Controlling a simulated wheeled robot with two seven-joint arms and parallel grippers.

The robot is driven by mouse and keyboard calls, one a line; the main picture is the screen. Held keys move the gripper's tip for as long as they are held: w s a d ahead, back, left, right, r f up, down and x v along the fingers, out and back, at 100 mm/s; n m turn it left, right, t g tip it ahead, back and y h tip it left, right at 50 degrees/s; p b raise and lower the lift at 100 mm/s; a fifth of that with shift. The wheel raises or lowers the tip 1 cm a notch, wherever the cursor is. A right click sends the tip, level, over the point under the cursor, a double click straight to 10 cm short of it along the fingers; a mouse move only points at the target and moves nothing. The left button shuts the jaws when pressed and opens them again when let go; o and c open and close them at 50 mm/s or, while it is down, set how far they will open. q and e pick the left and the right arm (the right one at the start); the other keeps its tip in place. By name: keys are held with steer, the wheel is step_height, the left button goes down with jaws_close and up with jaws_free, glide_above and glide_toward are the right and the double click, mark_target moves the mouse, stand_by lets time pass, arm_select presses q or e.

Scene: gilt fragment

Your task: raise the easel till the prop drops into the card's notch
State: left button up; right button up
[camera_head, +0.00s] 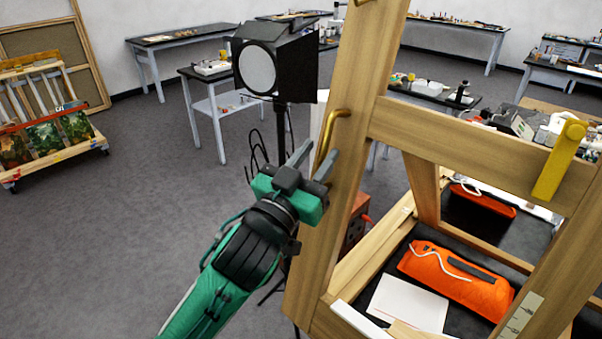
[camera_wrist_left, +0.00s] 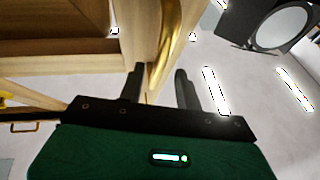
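The wooden easel (camera_head: 345,200) leans up at the right of the head view. A curved brass handle (camera_head: 332,130) sits on its left post and shows in the left wrist view (camera_wrist_left: 172,45). My left gripper (camera_head: 314,160) is open at the handle's lower end. In the left wrist view its fingers (camera_wrist_left: 158,88) stand apart with the handle's lower part between or just beyond them; I cannot tell if they touch it. A yellow bar (camera_head: 558,165), perhaps the prop, hangs from a pivot on the right. A pale marked card (camera_head: 522,314) is on the lower right post; its notch is unclear.
An orange bag (camera_head: 455,275) and white sheet (camera_head: 405,303) lie inside the easel's base. A studio lamp (camera_head: 275,65) on a stand is just behind the gripper. A painting rack (camera_head: 45,125) stands far left. Grey floor at left is clear.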

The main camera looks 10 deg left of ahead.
arm_select(q)
steer(key=p+v, duration=0.6)
steer(key=v, duration=0.8)
steer(key=shift+w+a+r, duration=0.1)
stand_by(0.3)
